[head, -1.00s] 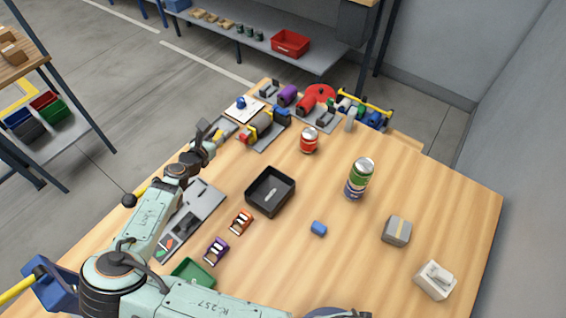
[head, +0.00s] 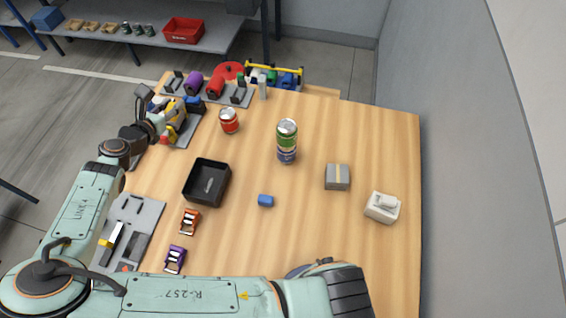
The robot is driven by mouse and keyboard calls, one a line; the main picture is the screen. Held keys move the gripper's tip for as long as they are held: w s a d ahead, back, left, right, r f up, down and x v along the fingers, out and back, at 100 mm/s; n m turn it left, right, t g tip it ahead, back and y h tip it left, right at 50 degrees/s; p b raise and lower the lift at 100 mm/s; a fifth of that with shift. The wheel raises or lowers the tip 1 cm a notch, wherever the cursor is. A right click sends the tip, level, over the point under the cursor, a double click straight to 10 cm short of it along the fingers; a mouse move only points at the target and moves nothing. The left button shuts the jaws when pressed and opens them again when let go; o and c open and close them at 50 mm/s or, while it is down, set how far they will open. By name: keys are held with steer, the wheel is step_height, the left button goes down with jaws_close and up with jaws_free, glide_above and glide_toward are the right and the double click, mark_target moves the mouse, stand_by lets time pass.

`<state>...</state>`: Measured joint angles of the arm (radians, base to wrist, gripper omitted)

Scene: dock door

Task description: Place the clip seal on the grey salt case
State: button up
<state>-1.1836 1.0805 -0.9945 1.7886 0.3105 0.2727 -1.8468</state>
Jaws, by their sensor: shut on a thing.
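A grey box with a pale yellow band (head: 338,177), probably the grey salt case, stands on the right of the table, well apart from my gripper. Its top looks bare.
Between them stand a black tray (head: 194,204) with a small item in it, a red can (head: 229,121), a stacked green and blue can (head: 287,140) and a blue block (head: 265,201). A white box (head: 382,207) is near the grey one. Front-middle wood is clear.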

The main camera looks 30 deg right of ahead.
steer(key=s+d+m+g+h, duration=0.2)
steer(key=s+d+m+g, duration=0.1)
steer(key=d, duration=0.6)
steer(key=m+g+h, duration=0.2)
steer(key=m+g, duration=0.9)
steer(key=g, duration=0.1)
glide_above(339, 173)
step_height(339, 173, down, 13)
steer(key=shift+r, duration=0.2)
steer(key=shift+f, duration=0.1)
steer(key=o, duration=0.7)
steer(key=shift+o, duration=0.2)
